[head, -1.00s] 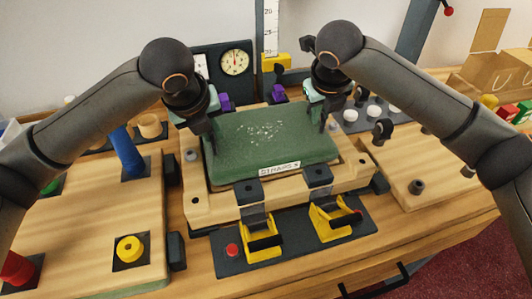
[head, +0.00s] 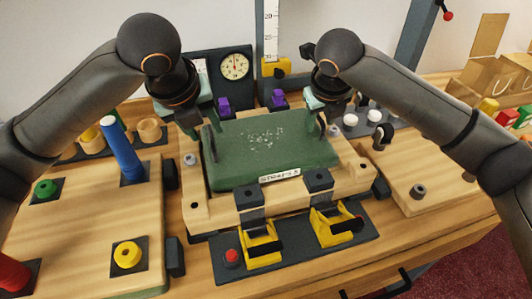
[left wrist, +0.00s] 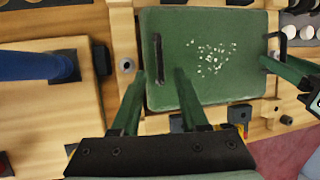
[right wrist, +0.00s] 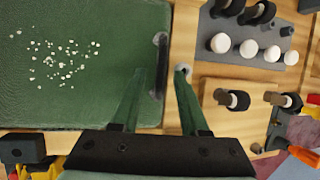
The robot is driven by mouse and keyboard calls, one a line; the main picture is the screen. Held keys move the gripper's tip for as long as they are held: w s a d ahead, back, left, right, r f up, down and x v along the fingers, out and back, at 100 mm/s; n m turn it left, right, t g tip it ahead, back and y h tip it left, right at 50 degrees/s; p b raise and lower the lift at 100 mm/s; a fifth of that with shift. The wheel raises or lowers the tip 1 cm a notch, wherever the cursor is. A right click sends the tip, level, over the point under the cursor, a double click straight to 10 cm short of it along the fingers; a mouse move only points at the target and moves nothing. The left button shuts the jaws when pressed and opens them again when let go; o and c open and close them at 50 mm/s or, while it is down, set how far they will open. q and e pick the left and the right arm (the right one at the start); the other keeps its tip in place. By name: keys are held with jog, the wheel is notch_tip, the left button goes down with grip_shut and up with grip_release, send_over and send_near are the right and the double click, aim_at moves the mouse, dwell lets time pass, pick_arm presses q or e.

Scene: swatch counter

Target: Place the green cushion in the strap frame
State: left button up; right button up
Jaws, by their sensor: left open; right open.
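The green cushion (head: 272,145), with pale specks on top and a black handle at each side, lies flat within the wooden strap frame (head: 197,209). A white label sits on its front edge. My left gripper (head: 198,135) is open at the cushion's left side. In the left wrist view its fingers (left wrist: 160,78) stand on either side of the left handle (left wrist: 158,50). My right gripper (head: 325,125) is open at the right side. In the right wrist view its fingers (right wrist: 160,72) stand on either side of the right handle (right wrist: 160,60). I cannot tell whether either touches.
Two yellow buckles (head: 260,245) with dark straps sit at the frame's front. A red button (head: 232,256) is beside them. A blue post (head: 121,148) stands on the left board. A dial gauge (head: 234,65) and ruler (head: 271,30) stand behind. White knobs (right wrist: 248,47) are at right.

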jog(key=shift+s+r, duration=0.1)
jog(key=shift+r, duration=0.15)
pick_arm(q)
jog(key=v, duration=0.7)
pick_arm(e)
jog(key=v, duration=1.1)
jog(key=shift+r, duration=0.25)
jog(key=shift+s, duration=0.15)
